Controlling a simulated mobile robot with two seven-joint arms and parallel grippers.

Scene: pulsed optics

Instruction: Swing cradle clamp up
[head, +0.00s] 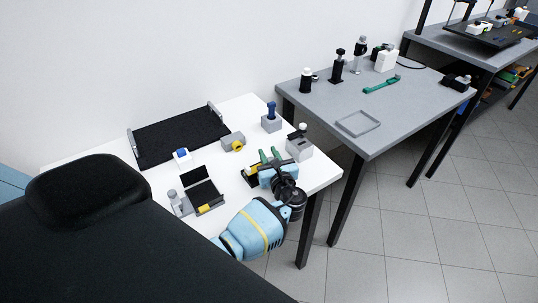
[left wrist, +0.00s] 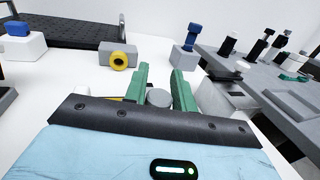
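My left gripper (head: 269,153) is over the front right part of the white table, its green fingers apart; they also show in the left wrist view (left wrist: 160,75). A grey round part (left wrist: 158,98) shows low between the fingers; I cannot tell what it belongs to. A dark piece with yellow (head: 250,178) lies under the gripper, mostly hidden. Right of the fingers is a grey block with a dark top and a knob (head: 299,150). A grey holder with an upright black panel and a yellow part (head: 205,196) stands to the left. I cannot tell which is the cradle clamp.
A black board with grey handles (head: 180,137), a white block with blue top (head: 182,156), a grey block with yellow ring (head: 233,142) and a blue-topped post (head: 271,117) stand around. A grey table (head: 410,105) with several optics stands right.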

